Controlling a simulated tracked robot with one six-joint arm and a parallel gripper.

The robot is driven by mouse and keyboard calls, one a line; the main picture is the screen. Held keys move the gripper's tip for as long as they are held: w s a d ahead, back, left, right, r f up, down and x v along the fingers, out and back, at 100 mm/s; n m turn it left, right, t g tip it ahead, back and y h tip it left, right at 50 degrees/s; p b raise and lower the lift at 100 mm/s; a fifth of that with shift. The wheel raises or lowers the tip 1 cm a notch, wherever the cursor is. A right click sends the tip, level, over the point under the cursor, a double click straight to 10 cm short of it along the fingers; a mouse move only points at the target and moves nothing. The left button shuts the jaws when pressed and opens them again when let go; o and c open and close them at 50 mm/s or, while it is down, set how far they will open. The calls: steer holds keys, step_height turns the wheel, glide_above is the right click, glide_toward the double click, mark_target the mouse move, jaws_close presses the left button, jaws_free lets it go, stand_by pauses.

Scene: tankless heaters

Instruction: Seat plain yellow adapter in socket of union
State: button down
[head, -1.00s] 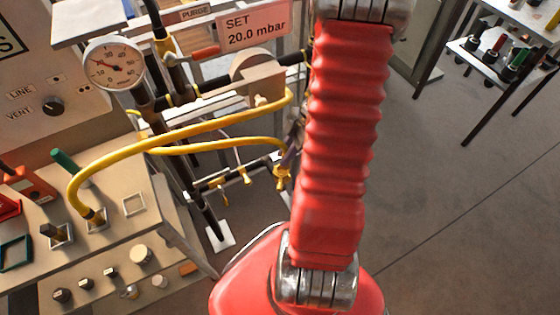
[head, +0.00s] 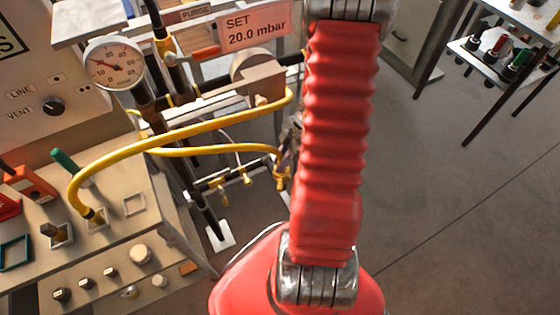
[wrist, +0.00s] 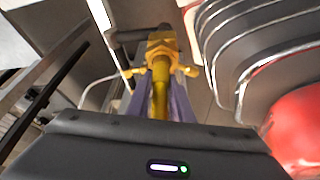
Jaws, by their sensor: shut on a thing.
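In the wrist view, my gripper (wrist: 161,101) has its two purple fingers shut around a yellow adapter (wrist: 160,82) with a smooth round body. Just beyond it, and in line with it, is a wider yellow fitting (wrist: 161,43), which looks like the union, on a dark pipe. The adapter overlaps this fitting in the picture, so I cannot tell whether it is inside the socket. In the head view, a yellow fitting (head: 284,178) shows at the left edge of my red arm, at the end of a yellow hose. The arm hides most of my gripper there.
Yellow hoses (head: 190,127) cross in front of the pipe rack on the left. A pressure gauge (head: 113,64) and a pink "SET 20.0 mbar" sign (head: 254,27) stand above. A bench with knobs (head: 140,254) is at lower left.

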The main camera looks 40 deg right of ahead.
steer(key=c, duration=1.6)
jaws_free()
steer(key=shift+o, duration=0.2)
steer(key=shift+r, duration=0.1)
steer(key=v, duration=1.2)
steer(key=shift+a, duration=0.1)
